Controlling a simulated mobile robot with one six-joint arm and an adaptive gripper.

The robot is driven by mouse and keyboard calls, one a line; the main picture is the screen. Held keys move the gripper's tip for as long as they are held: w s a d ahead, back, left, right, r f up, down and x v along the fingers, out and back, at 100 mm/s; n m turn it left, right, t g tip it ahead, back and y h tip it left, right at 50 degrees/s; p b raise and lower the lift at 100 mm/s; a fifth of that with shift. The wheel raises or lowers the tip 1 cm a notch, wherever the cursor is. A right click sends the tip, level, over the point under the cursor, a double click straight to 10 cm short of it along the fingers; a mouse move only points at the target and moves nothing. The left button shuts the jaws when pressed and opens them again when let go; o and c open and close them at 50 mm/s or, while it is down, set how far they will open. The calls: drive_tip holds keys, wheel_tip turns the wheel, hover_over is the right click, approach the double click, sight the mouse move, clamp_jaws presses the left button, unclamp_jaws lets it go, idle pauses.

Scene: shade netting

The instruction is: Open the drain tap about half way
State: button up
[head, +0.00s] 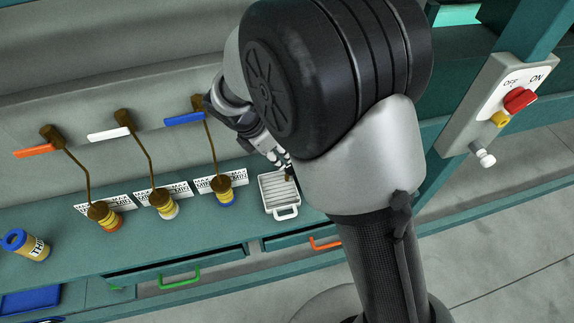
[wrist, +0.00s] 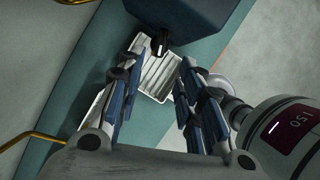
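A small dark tap (wrist: 160,42) with a pale mark sticks out from a dark blue box (wrist: 190,14) in the wrist view, above a white ribbed tray (wrist: 158,78); it seems to be the drain tap. In the head view the tray (head: 281,196) lies on the green bench, and my arm hides the box and most of the tap. My gripper (wrist: 163,56) is open, its two fingers apart with the tap and tray beyond the gap. No contact with the tap is visible. In the head view my gripper (head: 277,155) is partly hidden behind my arm.
A switch box (head: 503,98) with a red knob is at right. Drawers with green (head: 179,279) and orange (head: 325,244) handles run along the front.

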sight(289, 166)
drive_tip(key=b+x, duration=0.1)
drive_tip(key=x, duration=0.7)
drive_tip(key=shift+w+f, duration=0.1)
drive_tip(key=shift+f, duration=0.15)
drive_tip(key=shift+c, duration=0.5)
clamp_jaws()
